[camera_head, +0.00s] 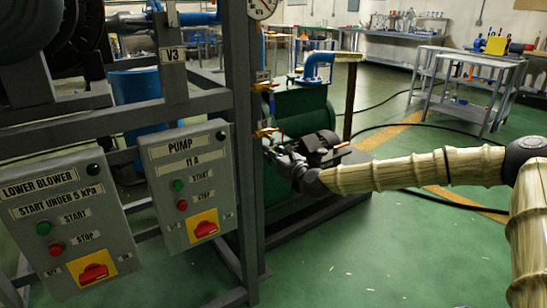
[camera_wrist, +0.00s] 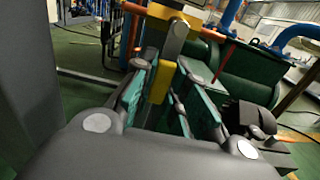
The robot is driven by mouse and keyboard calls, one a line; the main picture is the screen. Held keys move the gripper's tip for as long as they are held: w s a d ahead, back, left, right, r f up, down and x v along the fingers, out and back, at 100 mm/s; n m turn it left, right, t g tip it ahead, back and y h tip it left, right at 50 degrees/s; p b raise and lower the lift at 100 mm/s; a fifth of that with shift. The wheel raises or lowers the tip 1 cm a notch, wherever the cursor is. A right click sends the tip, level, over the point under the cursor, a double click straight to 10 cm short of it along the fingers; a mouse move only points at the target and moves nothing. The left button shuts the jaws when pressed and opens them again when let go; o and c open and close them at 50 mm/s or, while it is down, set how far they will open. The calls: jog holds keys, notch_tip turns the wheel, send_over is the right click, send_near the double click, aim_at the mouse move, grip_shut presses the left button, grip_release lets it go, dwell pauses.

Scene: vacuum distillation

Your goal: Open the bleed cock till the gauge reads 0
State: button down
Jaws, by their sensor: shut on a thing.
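My gripper (camera_head: 272,146) reaches in from the right beside the grey frame post in the head view. A brass cock (camera_head: 264,132) is on the post right at my fingertips; I take it as the bleed cock. In the wrist view, my gripper (camera_wrist: 168,92) has its fingers on both sides of a yellow lever (camera_wrist: 160,82), shut on it. The lever hangs below a yellow cock body (camera_wrist: 186,16) with a grey stem. The gauge (camera_head: 261,8) is at the top of the post, cut off by the picture edge; its reading is not legible.
Another brass cock (camera_head: 263,86) sits higher on the post. The pump box (camera_head: 190,185) and the lower blower box (camera_head: 68,225) hang left of it. A green tank (camera_head: 303,108) with a blue pipe stands behind my gripper. Open green floor (camera_head: 400,255) lies right.

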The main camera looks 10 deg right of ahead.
dwell(0.4)
jog(key=c, duration=1.4)
grip_release()
jog(key=shift+v, duration=6.05)
